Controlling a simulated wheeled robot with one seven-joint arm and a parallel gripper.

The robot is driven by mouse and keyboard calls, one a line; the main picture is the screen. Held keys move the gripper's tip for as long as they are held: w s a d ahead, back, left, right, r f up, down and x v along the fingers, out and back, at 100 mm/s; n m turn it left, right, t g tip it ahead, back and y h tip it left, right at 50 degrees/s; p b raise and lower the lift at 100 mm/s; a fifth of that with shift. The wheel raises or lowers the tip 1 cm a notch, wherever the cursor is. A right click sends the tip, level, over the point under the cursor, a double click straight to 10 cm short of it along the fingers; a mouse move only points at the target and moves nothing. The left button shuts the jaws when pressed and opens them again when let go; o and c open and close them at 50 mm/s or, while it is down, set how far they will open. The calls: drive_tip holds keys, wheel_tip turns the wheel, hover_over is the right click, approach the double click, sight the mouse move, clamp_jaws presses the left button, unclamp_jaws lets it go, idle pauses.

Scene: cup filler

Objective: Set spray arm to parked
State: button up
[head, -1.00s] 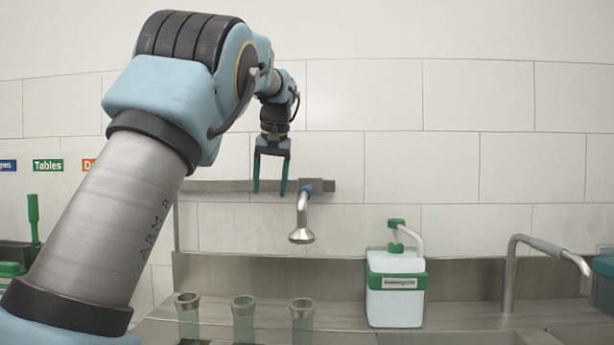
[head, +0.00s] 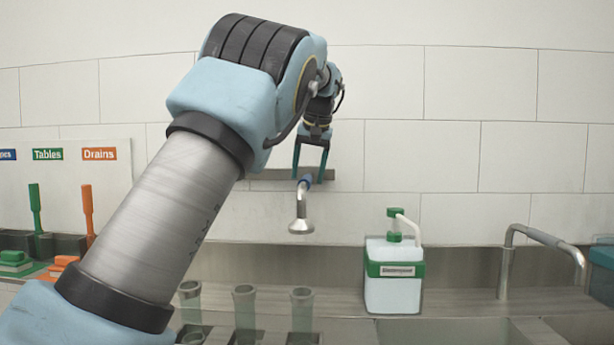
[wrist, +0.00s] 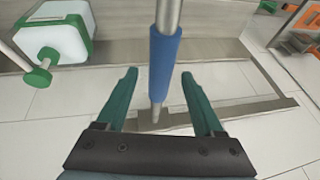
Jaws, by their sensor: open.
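The spray arm (head: 301,205) is a thin metal pipe that comes off the wall rail and bends down to a flared spray head (head: 301,226). It has a blue sleeve, partly hidden behind my gripper in the head view; the sleeve (wrist: 165,65) shows clearly in the wrist view. My gripper (head: 309,172) points down at the wall rail, with its green fingers spread. In the wrist view my gripper (wrist: 159,78) is open, with one finger on each side of the blue sleeve and visible gaps on both sides. Its depth relative to the sleeve is hard to judge.
A metal rail (head: 270,174) runs along the tiled wall. A white soap bottle with green trim (head: 394,290) stands right of the spray arm, and a tap (head: 508,265) farther right. Several clear cups (head: 244,310) stand below. Colored brushes (head: 88,210) are at the left.

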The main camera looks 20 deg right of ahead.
drive_tip(key=shift+x, duration=0.75)
drive_tip(key=shift+c, duration=0.3)
clamp_jaws()
idle(0.6)
